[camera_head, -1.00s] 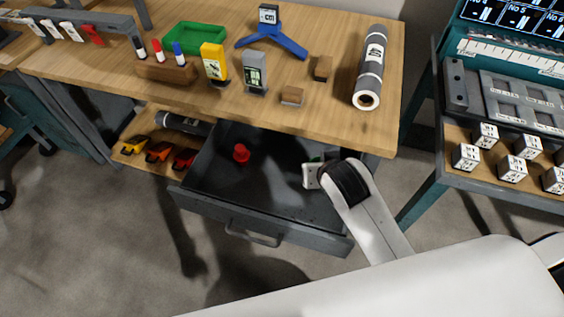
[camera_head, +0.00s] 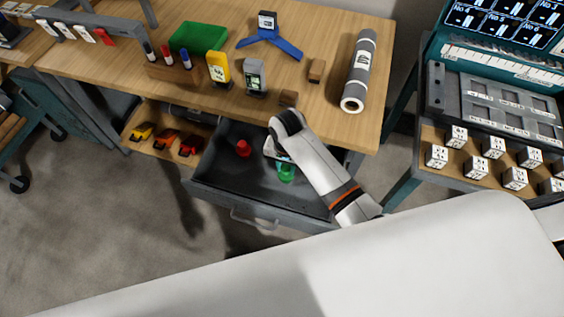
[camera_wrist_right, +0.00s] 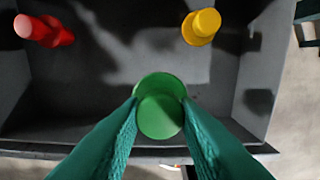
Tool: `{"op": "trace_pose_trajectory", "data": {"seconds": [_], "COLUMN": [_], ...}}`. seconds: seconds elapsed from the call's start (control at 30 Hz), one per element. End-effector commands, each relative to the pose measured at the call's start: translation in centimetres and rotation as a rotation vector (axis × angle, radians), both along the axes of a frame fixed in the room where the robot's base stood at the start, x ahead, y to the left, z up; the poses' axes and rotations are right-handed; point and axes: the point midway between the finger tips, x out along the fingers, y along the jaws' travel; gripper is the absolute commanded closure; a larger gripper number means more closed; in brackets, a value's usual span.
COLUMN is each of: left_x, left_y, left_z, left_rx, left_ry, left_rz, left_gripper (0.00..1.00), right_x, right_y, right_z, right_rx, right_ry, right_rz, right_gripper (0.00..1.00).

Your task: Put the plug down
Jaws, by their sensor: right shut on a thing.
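My right gripper (camera_head: 279,158) is shut on a green plug (camera_head: 286,173) over the open grey drawer (camera_head: 225,185). In the right wrist view, the teal fingers (camera_wrist_right: 160,118) pinch the round green plug (camera_wrist_right: 159,92) on both sides, near the drawer's front wall. I cannot tell whether the plug touches the drawer floor. My left gripper is out of view.
The wooden bench top (camera_head: 215,103) above the drawer holds a green tray (camera_head: 199,37), a blue stand (camera_head: 270,41), and a grey roll (camera_head: 360,72). A shelf (camera_head: 140,140) with coloured clamps is left of the drawer. A cart with white cubes (camera_head: 437,156) stands right.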

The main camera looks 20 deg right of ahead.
Motion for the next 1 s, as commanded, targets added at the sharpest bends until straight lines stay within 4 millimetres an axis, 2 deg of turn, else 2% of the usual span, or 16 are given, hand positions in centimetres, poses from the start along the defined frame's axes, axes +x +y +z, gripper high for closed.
{"op": "trace_pose_trajectory", "data": {"seconds": [0.13, 0.37, 0.57, 0.97, 1.0], "left_x": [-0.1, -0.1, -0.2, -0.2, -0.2], "left_y": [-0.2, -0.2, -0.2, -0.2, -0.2], "left_z": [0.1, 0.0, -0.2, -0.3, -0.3], "left_rx": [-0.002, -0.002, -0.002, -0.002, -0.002], "left_ry": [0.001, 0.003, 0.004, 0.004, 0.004], "left_rz": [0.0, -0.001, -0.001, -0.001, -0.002], "left_gripper": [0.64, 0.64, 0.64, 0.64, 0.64], "right_x": [-0.1, 0.0, 0.0, 0.0, 0.0], "right_y": [0.0, 0.0, 0.0, 0.0, 0.0], "right_z": [-2.9, -5.2, -8.1, -8.8, -8.8], "right_rx": [-0.001, -0.001, -0.001, 0.001, 0.001], "right_ry": [0.004, -0.001, 0.0, -0.003, -0.003], "right_rz": [0.001, 0.001, 0.002, 0.002, 0.002], "right_gripper": [0.86, 0.86, 0.86, 0.86, 0.69]}}
